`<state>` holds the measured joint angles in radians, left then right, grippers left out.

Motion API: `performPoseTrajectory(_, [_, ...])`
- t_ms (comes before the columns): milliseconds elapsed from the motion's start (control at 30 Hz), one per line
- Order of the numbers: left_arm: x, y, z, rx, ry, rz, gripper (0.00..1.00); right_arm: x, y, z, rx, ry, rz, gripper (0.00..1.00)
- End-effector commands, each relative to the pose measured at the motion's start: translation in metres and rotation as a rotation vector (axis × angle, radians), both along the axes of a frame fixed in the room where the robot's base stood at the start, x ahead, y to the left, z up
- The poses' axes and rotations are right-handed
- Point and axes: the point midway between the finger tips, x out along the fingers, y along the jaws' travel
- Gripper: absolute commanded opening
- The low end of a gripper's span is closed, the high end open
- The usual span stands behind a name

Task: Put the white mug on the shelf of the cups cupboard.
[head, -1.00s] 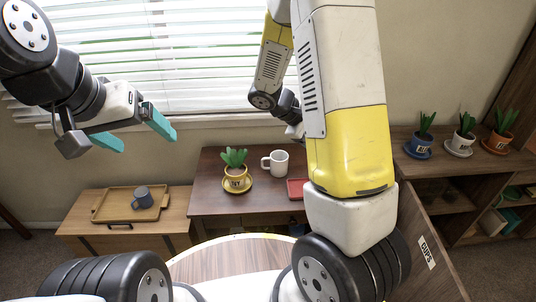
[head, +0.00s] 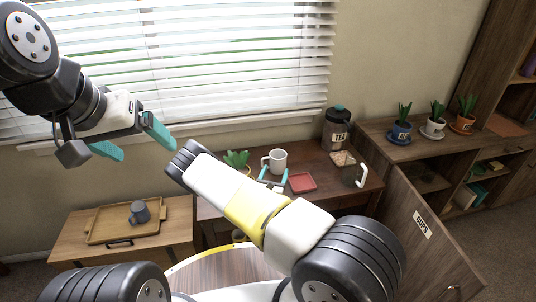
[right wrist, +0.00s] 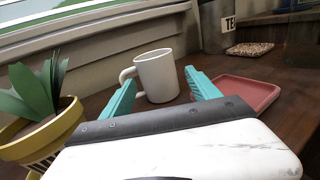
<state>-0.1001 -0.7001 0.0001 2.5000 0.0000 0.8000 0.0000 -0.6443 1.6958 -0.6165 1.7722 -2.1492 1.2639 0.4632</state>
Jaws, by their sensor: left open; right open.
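The white mug (head: 278,158) stands upright on the dark desk near the window, its handle to the left. It also shows in the right wrist view (right wrist: 158,76), just beyond my right fingertips. My right gripper (head: 273,179) is open on the near side of the mug, with the two teal fingers (right wrist: 163,93) apart and nothing held. My left gripper (head: 133,138) is open and empty, raised at the left in front of the blinds. The wooden door marked CUPS (head: 421,225) is at the lower right; the shelf behind it cannot be made out.
A red tray (head: 302,182) lies right of the mug, a potted plant (right wrist: 40,115) left. A grey mug (head: 139,211) sits on a wooden tray (head: 100,232).

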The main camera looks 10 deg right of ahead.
Motion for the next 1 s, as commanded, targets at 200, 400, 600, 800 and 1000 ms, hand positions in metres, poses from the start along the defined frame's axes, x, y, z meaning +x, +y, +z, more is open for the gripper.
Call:
performPoseTrajectory(200, [0.000,0.000,0.000,0.000,0.000,0.000,0.87,0.013,0.000,-0.011,-0.016,0.016,0.039,0.70])
performPoseTrajectory(400, [0.000,0.000,0.000,0.000,0.000,0.000,0.87,0.043,-0.014,-0.010,-0.017,0.015,0.037,0.70])
performPoseTrajectory(600, [0.000,0.000,0.000,0.000,0.000,0.000,0.87,0.057,-0.019,-0.010,-0.015,0.015,0.037,0.70])
performPoseTrajectory(800, [0.000,0.000,0.000,0.000,0.000,0.000,0.87,0.084,-0.032,-0.010,-0.014,0.015,0.035,0.70])
performPoseTrajectory(1000, [0.000,0.000,0.000,0.000,0.000,0.000,0.87,0.107,-0.042,-0.010,-0.016,0.016,0.036,0.70])
